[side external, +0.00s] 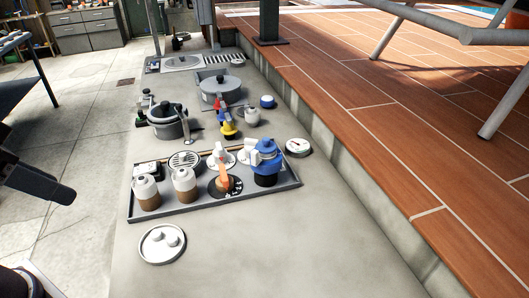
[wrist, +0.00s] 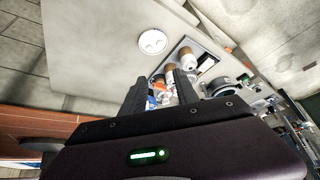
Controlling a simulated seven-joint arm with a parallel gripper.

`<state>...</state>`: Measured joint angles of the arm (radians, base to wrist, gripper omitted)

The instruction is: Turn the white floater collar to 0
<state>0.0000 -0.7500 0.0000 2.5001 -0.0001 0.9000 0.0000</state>
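I cannot tell for sure which part is the white floater collar. A blue floater-like body (side external: 265,172) with a white part (side external: 252,153) at its upper left stands at the right end of the grey tray (side external: 215,204). Beside it an orange pointer (side external: 221,165) stands over a black marked dial (side external: 232,191); its figures are too small to read.
Two white-and-brown bottles (side external: 146,194) (side external: 184,186) stand in the tray's left part. A round white dish (side external: 162,244) lies in front. Grey pots (side external: 168,121) (side external: 221,90) and a yellow-blue item (side external: 228,129) stand behind. A brick step (side external: 400,130) rises right.

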